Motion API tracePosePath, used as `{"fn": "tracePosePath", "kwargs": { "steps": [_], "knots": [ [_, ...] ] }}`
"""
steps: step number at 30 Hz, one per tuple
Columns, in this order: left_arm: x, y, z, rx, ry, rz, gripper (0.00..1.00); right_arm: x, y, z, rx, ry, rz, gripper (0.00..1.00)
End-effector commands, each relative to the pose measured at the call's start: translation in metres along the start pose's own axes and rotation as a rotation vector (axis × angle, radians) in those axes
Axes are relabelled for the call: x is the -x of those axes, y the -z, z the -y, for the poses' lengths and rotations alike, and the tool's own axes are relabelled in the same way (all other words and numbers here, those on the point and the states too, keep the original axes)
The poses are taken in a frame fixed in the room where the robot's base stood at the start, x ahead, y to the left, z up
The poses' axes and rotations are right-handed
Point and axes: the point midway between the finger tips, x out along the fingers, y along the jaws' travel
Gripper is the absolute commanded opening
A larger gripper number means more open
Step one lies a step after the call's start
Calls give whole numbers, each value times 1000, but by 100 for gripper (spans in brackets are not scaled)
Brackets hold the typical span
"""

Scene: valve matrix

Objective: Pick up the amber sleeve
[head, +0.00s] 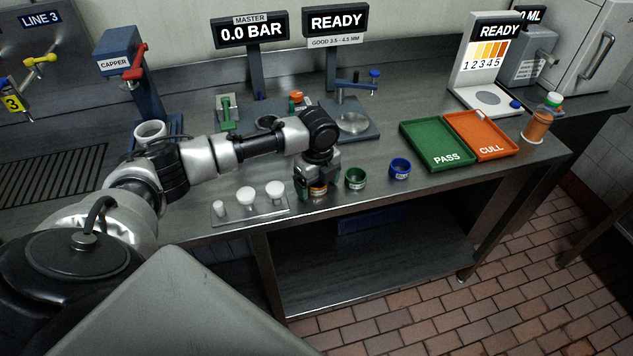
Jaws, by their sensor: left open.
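My left gripper (316,184) is open and points down at the front of the steel bench, left of the green sleeve. An amber sleeve (318,191) shows low between its fingers; the gripper hides most of it. I cannot tell whether the fingers touch it. A green sleeve (356,179) and a blue sleeve (400,168) stand to the right in the same row. My right gripper is not in view.
A clear plate with several white pieces (248,209) lies left of the gripper. The green PASS tray (430,157) and orange CULL tray (496,151) are to the right. Gauge stands and the capper (120,65) are behind. The bench's front edge is close to the sleeves.

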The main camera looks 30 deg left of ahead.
Motion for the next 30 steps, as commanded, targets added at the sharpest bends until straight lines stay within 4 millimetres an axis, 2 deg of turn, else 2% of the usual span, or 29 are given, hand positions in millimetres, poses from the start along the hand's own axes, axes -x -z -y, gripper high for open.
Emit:
{"fn": "tracePosePath", "kwargs": {
  "steps": [7, 17, 26, 30],
  "knots": [
    [-2, 0, 0, -1, 1, 0, 82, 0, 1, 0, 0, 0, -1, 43],
    [-1, 0, 0, -1, 1, 0, 32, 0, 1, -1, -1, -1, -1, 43],
    [1, 0, 0, 0, 2, 1, 31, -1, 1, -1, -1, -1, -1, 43],
    [10, 0, 1, -1, 5, 1, 31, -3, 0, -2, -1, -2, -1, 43]
  ]
}}
